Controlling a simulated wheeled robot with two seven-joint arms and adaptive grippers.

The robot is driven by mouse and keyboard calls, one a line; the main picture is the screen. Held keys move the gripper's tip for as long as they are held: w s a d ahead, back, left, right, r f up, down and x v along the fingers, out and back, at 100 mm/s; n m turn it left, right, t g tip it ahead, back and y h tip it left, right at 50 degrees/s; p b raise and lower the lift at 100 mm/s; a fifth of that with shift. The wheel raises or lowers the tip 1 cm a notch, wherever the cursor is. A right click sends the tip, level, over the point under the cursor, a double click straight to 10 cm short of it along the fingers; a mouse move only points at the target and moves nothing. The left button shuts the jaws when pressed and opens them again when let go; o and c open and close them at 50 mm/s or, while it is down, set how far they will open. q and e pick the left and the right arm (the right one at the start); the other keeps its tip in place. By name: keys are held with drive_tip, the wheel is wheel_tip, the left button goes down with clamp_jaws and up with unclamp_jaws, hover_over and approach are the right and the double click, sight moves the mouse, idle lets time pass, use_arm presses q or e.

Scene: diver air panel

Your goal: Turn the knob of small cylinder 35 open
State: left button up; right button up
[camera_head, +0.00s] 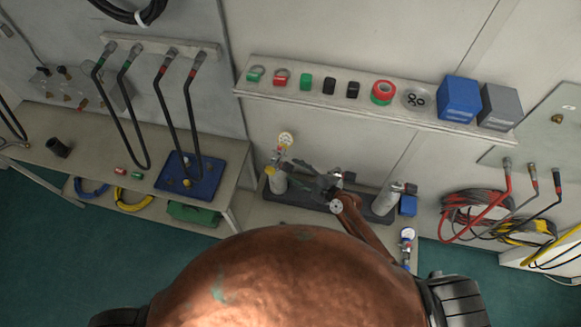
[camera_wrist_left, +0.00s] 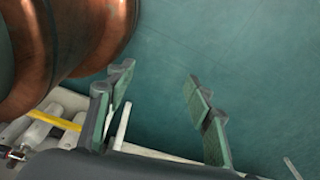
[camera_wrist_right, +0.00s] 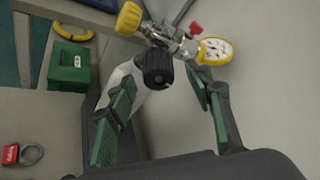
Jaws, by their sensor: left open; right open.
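A small pale cylinder (camera_head: 278,182) stands at the left end of a dark rack, with a yellow-rimmed gauge (camera_head: 285,139) above it. In the right wrist view its black knob (camera_wrist_right: 157,68) shows just beyond and between my right fingertips, with a clear gap on each side. I cannot read a number on it. My right gripper (camera_head: 318,182) is open beside this cylinder in the head view. A second small cylinder (camera_head: 386,198) stands at the rack's right end. My left gripper (camera_wrist_left: 160,85) is open and empty above the green floor.
A yellow knob (camera_wrist_right: 129,18), a red lever (camera_wrist_right: 196,29) and the gauge (camera_wrist_right: 216,50) crowd around the black knob. A wall shelf (camera_head: 345,108) with tapes and boxes runs above the rack. A blue tray (camera_head: 205,183) lies on the left bench.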

drive_tip(key=shift+x, duration=0.75)
drive_tip(key=shift+w+a+f, duration=0.1)
drive_tip(key=shift+w+a, duration=0.05)
drive_tip(key=shift+w, duration=0.15)
drive_tip(key=shift+w+a+f, duration=0.1)
drive_tip(key=shift+w+a, duration=0.05)
drive_tip(key=shift+a, duration=0.1)
drive_tip(key=c, duration=0.7)
use_arm(q)
drive_tip(key=shift+w+a+r, duration=0.1)
drive_tip(key=shift+w, duration=0.55)
use_arm(e)
drive_tip(key=c, duration=0.5)
